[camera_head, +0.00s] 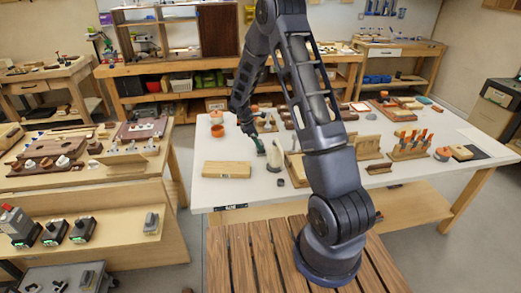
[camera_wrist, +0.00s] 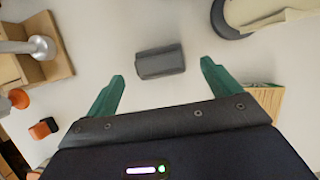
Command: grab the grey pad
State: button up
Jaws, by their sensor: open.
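A small dark grey block-like pad (camera_wrist: 160,61) lies on the white tabletop in the wrist view, just ahead of the fingertips. It sits across the gap between them, nearer the middle than either finger. My gripper (camera_wrist: 162,73) has two green fingers spread wide apart with nothing held between them. In the head view my gripper (camera_head: 265,148) is low over the left half of the white table. I cannot clearly pick out the pad in the head view among the small items there.
A wooden block (camera_head: 227,169) lies left of my gripper on the white table (camera_head: 215,190). In the wrist view, a wooden piece with a silver knob (camera_wrist: 42,46) stands at left and a round dark-based object (camera_wrist: 230,20) at upper right. Bare tabletop surrounds the pad.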

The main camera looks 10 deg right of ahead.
aim_at(262, 145)
jog(key=shift+d+x, duration=0.2)
jog(key=shift+x, duration=1.1)
jog(key=shift+d+x, duration=0.2)
jog(key=shift+x, duration=1.1)
jog(key=shift+r, duration=0.15)
jog(key=c, duration=0.9)
jog(key=shift+c, duration=0.2)
